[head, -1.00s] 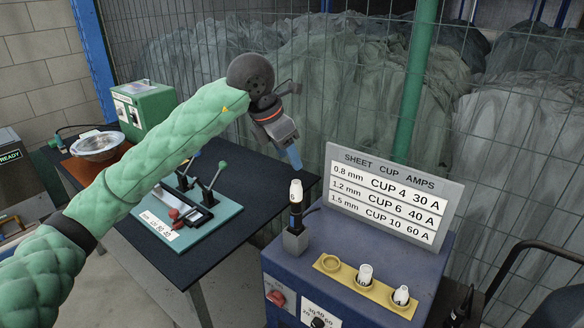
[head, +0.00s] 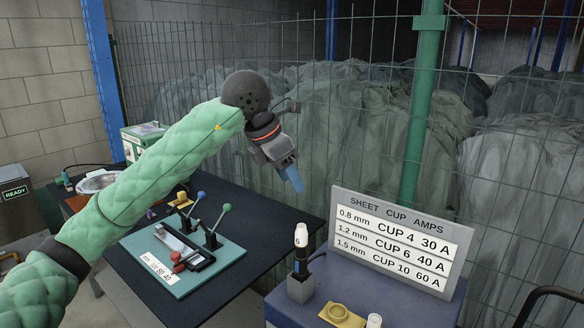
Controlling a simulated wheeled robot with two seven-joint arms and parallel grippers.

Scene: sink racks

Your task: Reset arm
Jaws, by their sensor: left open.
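My left arm, in a green quilted sleeve, reaches in from the left in the head view. Its gripper (head: 289,176) has blue fingertips and hangs in the air above the far right part of the dark table, pointing down and to the right. The gripper is open, with nothing seen between its fingers. It is apart from the torch (head: 301,243), which stands upright in its grey holder on the blue cabinet. My right gripper is not in view.
A teal clamp fixture (head: 225,257) with levers sits on the dark table (head: 270,213). A sheet-cup-amps sign (head: 398,240) stands on the blue cabinet (head: 385,292), beside a yellow cup holder (head: 340,316). A wire fence and green post (head: 420,110) stand behind. A green box (head: 140,140) is partly hidden by my arm.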

